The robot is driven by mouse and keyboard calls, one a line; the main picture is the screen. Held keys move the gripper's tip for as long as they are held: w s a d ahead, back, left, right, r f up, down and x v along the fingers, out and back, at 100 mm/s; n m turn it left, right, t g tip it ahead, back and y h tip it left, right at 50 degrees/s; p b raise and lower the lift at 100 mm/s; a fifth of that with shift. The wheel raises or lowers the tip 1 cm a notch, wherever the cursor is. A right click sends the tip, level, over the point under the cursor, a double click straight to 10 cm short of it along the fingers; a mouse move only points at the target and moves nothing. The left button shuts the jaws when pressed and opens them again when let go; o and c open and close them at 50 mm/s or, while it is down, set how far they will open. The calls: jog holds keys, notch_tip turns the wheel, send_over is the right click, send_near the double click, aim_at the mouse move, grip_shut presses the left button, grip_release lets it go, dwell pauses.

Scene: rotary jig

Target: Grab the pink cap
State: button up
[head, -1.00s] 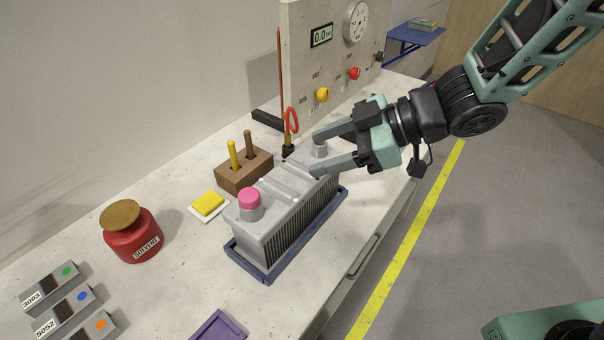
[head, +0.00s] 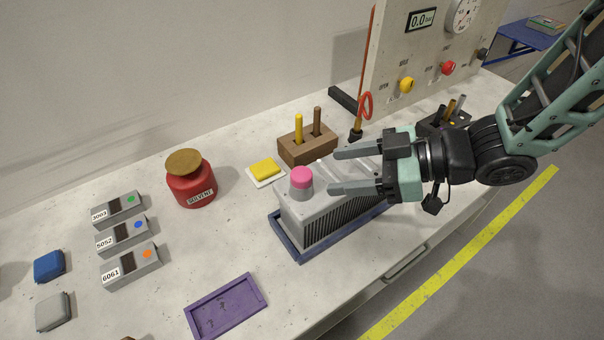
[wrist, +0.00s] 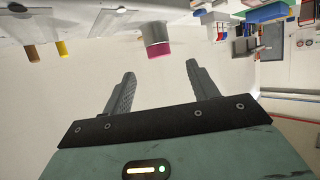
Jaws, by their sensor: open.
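The pink cap (head: 301,177) sits on a grey neck at the near left end of the grey finned housing (head: 330,200). In the wrist view the pink cap (wrist: 158,50) shows ahead, beyond the fingertips and between their lines. My gripper (head: 332,171) is open and empty. It is held level above the housing, its two fingers pointing left toward the cap, apart from it by a short gap. The gripper hides the right part of the housing.
The housing stands in a blue tray (head: 302,255). Behind are a wooden block (head: 308,148) with two handles and a yellow sponge (head: 264,168). A red solvent can (head: 191,183) stands left. A purple tray (head: 226,306) lies in front. A gauge panel (head: 425,50) stands at the back right.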

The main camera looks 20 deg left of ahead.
aim_at(307, 174)
jog(key=shift+p+x, duration=0.8)
jog(key=shift+x, duration=2.1)
jog(key=c, duration=1.1)
